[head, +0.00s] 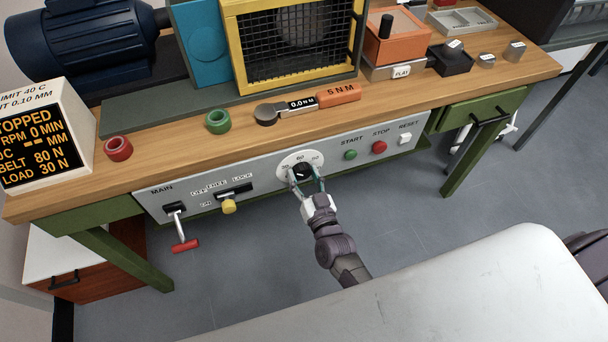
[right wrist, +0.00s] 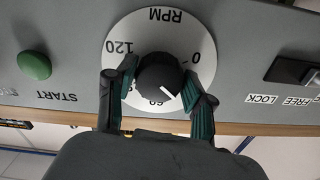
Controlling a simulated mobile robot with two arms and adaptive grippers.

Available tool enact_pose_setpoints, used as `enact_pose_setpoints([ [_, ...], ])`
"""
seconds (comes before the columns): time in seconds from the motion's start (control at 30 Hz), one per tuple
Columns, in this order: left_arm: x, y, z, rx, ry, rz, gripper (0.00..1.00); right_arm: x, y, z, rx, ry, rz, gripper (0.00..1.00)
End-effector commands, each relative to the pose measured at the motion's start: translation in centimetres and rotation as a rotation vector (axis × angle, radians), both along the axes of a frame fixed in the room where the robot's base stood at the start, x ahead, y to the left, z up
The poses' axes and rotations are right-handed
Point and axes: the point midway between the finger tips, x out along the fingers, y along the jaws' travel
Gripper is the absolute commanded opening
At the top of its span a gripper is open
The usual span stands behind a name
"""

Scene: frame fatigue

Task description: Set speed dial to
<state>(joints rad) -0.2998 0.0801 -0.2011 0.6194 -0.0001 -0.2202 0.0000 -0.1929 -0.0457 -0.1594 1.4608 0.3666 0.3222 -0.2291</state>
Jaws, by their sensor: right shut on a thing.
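The speed dial is a round white plate (head: 287,158) with a black knob (head: 303,171) on the bench's grey front panel. In the right wrist view the plate (right wrist: 130,28) appears upside down, marked RPM, 0, 60 and 120. The knob's (right wrist: 158,72) white pointer line points near the 60, slightly toward the 0 side. My right gripper (head: 305,183) is shut on the knob, one finger on each side, as the right wrist view (right wrist: 158,95) also shows. The fingers hide some scale marks. My left gripper is not in view.
The panel carries a green start button (head: 351,155), a red stop button (head: 379,147), a yellow-tipped lock lever (head: 229,206) and a red-handled main switch (head: 185,246). A display box (head: 35,140) reads STOPPED, 0 RPM. A pale surface (head: 450,290) lies in front.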

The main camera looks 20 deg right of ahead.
Motion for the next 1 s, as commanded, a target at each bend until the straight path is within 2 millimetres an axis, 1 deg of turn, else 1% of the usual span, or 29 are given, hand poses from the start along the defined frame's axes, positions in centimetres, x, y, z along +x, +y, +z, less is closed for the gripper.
enact_pose_setpoints([
  [0.23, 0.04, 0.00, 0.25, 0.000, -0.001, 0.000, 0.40, 0.02, 0.02, 0.05, 0.227, 0.008, 0.001, 0.18],
  [0.6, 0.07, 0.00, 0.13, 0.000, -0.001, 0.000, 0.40, 0.02, 0.09, 0.05, 0.563, 0.018, 0.001, 0.18],
  [0.8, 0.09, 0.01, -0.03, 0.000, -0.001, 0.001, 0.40, 0.02, 0.09, 0.09, 0.702, 0.023, 0.001, 0.18],
  [1.0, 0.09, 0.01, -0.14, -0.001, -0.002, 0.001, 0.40, 0.02, 0.10, 0.11, 0.795, 0.025, -0.001, 0.18],
])
